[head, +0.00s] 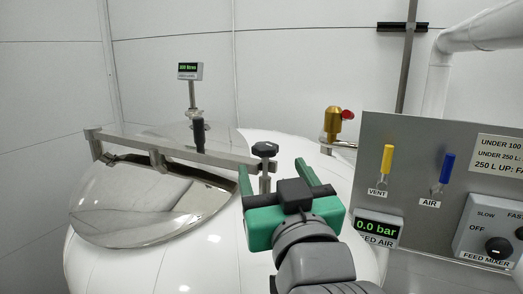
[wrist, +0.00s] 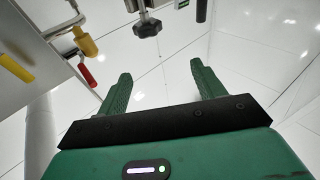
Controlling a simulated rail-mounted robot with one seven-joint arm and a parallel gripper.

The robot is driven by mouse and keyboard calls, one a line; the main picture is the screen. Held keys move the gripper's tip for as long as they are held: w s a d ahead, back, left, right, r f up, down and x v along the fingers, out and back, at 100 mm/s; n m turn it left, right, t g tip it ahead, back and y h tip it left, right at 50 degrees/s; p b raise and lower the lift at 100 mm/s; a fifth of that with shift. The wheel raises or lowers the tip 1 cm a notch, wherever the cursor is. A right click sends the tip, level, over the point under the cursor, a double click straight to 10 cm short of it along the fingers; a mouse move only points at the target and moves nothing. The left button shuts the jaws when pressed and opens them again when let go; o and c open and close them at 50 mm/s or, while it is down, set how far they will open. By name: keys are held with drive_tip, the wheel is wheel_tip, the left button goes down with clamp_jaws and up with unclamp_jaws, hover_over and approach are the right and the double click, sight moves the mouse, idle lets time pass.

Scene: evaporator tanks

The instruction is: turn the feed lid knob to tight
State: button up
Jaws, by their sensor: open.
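The black lobed feed lid knob (head: 265,149) sits on a short post at the right end of the metal bar across the lid. The shiny steel feed lid (head: 140,205) appears shut on the white tank. My green gripper (head: 272,165) is open and empty, its fingers pointing toward the knob's end of the bar. In the wrist view the knob (wrist: 147,25) lies beyond the fingertips of my gripper (wrist: 160,70), apart from them and slightly left of the middle. Whether the knob is tight cannot be told.
A grey panel (head: 368,140) at the right carries a yellow vent lever (head: 387,158), a blue air lever (head: 447,168), and a display reading 0.0 bar. A brass valve (head: 334,122) with a red handle stands behind the knob. A small display (head: 190,71) stands on a post behind the lid.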

sight(262, 142)
drive_tip(key=w+n+g+y, duration=0.1)
drive_tip(key=w, duration=0.1)
drive_tip(key=w+d+n+g+y, duration=0.1)
drive_tip(key=w+y, duration=0.1)
drive_tip(key=w, duration=0.1)
drive_tip(key=w+d+f+g+y, duration=0.1)
drive_tip(key=w, duration=0.2)
drive_tip(key=shift+n+g+b, duration=0.3)
drive_tip(key=shift+n+b, duration=0.1)
drive_tip(key=shift+w+r+g+y, duration=0.1)
drive_tip(key=shift+w+g+y, duration=0.1)
drive_tip(key=shift+g+y, duration=0.15)
drive_tip(key=p+x, duration=0.3)
drive_tip(key=x, duration=0.4)
drive_tip(key=shift+r, duration=0.15)
drive_tip(key=shift+w+a, duration=0.2)
drive_tip(key=shift+w, duration=0.15)
drive_tip(key=c, duration=1)
